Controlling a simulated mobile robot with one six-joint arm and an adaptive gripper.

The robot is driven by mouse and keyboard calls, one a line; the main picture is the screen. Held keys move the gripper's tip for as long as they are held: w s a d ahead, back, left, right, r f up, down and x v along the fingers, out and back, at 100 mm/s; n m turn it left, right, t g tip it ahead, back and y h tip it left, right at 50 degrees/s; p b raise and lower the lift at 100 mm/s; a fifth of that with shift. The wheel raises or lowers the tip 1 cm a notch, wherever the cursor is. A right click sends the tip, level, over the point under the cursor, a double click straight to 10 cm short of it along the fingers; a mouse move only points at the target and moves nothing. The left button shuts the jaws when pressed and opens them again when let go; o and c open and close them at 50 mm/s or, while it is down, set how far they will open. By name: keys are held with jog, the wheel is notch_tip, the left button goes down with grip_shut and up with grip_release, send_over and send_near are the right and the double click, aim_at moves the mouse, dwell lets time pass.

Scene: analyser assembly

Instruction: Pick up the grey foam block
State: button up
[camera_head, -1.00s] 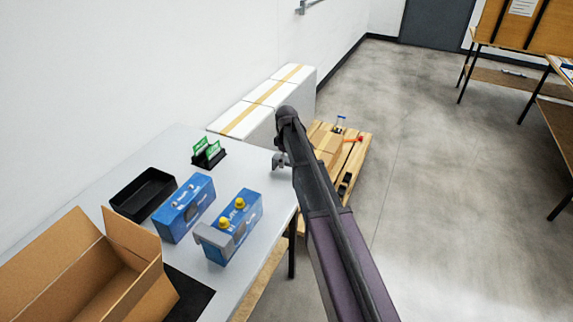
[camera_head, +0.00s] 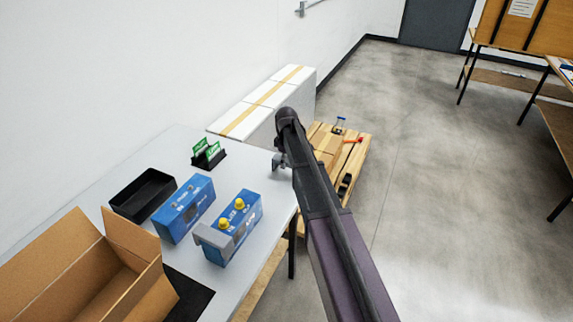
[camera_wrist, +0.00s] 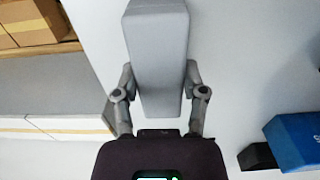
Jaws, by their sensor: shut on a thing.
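The grey foam block (camera_wrist: 158,55) is a long light-grey bar in the wrist view, held between the two fingers of my gripper (camera_wrist: 159,85). The fingers press on its two long sides, and its far end runs out of the top of the picture. In the head view my gripper (camera_head: 279,160) is at the far right corner of the table (camera_head: 236,184), largely behind my arm. The block is mostly hidden there. I cannot tell from these views how far it is above the table.
Two blue analyser boxes (camera_head: 186,208) (camera_head: 240,236), a black tray (camera_head: 143,195), a green-card holder (camera_head: 208,155) and an open cardboard box (camera_head: 90,270) stand on the table. White cartons (camera_head: 262,101) and a loaded wooden pallet (camera_head: 350,160) lie beyond. Open floor (camera_head: 450,200) is at right.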

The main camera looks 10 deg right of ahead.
jog(key=shift+r, duration=0.1)
notch_tip(320, 180, up, 4)
jog(key=p, duration=0.4)
jog(key=shift+r+p, duration=0.2)
jog(key=shift+p, duration=0.15)
jog(key=s, duration=1.6)
jog(key=shift+a+r+p, duration=0.35)
jog(key=shift+r+p, duration=0.05)
jog(key=shift+p, duration=0.05)
jog(key=shift+d, duration=0.1)
